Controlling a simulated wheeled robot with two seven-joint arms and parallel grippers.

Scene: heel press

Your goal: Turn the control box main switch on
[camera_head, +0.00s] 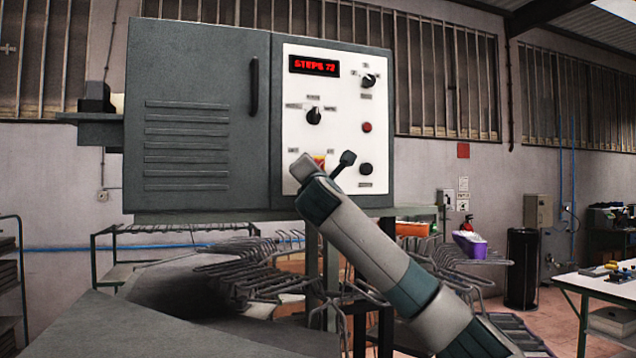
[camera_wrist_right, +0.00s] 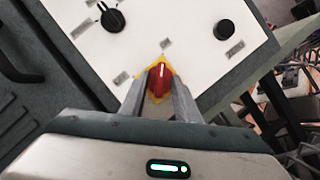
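The grey control box (camera_head: 197,120) has a white front panel (camera_head: 340,108) with a red display, knobs and a red button. The red main switch on a yellow plate (camera_head: 319,160) sits low on the panel, mostly hidden behind my right arm. In the right wrist view, the red main switch (camera_wrist_right: 161,82) is between the fingertips of my right gripper (camera_wrist_right: 160,92), which close in on both sides. Its white mark points up in that view, toward the upper label, the panel's right-hand one; the label text is unreadable. My left gripper is not in view.
A black selector knob (camera_wrist_right: 112,18) and another black knob (camera_wrist_right: 224,30) are near the gripper. The box door has a dark handle (camera_head: 254,86). Wire racks (camera_head: 255,270) are below the box. A white table (camera_head: 600,284) and a black bin (camera_head: 521,268) stand at the right.

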